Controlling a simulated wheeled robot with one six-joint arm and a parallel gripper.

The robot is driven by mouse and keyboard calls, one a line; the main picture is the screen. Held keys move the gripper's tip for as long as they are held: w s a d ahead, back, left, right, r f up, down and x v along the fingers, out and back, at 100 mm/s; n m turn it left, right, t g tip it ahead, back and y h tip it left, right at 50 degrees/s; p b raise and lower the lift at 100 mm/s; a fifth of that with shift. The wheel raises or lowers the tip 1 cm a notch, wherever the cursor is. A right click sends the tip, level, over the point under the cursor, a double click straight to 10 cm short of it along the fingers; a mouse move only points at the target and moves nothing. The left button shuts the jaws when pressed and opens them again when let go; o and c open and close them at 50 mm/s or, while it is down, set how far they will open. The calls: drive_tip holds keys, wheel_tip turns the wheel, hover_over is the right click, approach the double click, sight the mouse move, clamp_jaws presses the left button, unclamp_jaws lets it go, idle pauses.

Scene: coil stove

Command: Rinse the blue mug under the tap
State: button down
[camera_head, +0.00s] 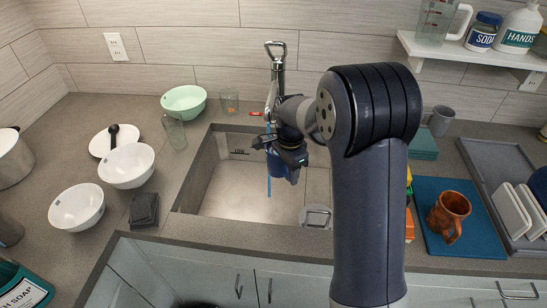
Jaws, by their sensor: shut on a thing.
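The blue mug (276,167) is in my gripper (285,152), held above the sink near its back right part. My gripper is shut on it; the dark jaws and my arm hide much of the mug. The tap (275,62) rises behind the sink, just behind my gripper, its lower part partly covered by my arm. A thin blue streak (268,187), which looks like water, shows below the gripper beside the mug. I cannot tell whether it enters the mug. The sink (230,197) is a pale rectangular basin.
White bowls (127,166), a green bowl (184,101) and a glass (174,132) stand left of the sink. A brown mug (449,212) stands on a blue mat (484,236) at right, near a grey tray (484,160). A round metal thing (316,216) lies at the sink's front right.

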drive_tip(key=s, duration=0.2)
drive_tip(key=s+d+b, duration=0.1)
drive_tip(key=s, duration=0.2)
idle(0.3)
idle(1.1)
drive_tip(key=s+d+r+p, duration=0.1)
drive_tip(key=s+r+p, duration=0.1)
drive_tip(key=s+r, duration=0.2)
drive_tip(key=shift+s, duration=0.4)
drive_tip(key=shift+d, duration=0.15)
idle(0.6)
drive_tip(key=w+d+f+n, duration=0.2)
drive_tip(key=f+n, duration=0.4)
drive_tip(key=w+d+f+n, duration=0.2)
drive_tip(key=f+n, duration=0.4)
drive_tip(key=shift+d+n, duration=0.4)
